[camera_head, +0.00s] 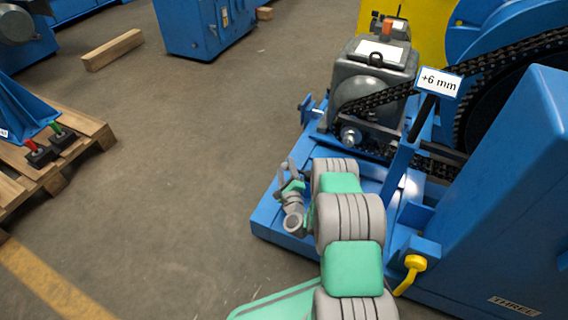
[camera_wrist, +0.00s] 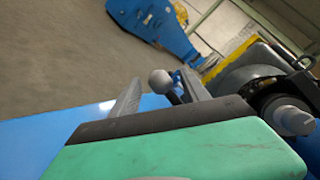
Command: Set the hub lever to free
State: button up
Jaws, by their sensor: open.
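My gripper (camera_head: 287,171) is over the left side of the blue machine base, left of the grey gearbox. In the wrist view its two fingers (camera_wrist: 160,84) stand apart, with nothing clamped between them. A grey ball knob (camera_wrist: 159,79) on a short dark stem shows in the gap between the fingers. It looks like a lever end, but I cannot tell whether it is the hub lever or whether a finger touches it. In the head view this knob cannot be made out by the gripper. No free marking is readable.
The grey gearbox (camera_head: 373,82) and black chain (camera_head: 500,62) stand beyond my arm. A "+6 mm" sign (camera_head: 439,82) is on a blue post. A yellow handle (camera_head: 413,263) is right of my arm. A pallet (camera_head: 88,122) with red and green levers stands left; floor between is clear.

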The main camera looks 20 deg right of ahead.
jog(key=shift+x, duration=0.9)
jog(key=shift+w+f, duration=0.1)
jog(key=shift+w, duration=0.55)
jog(key=shift+w+d, duration=0.15)
jog(key=shift+w, duration=0.4)
grip_shut()
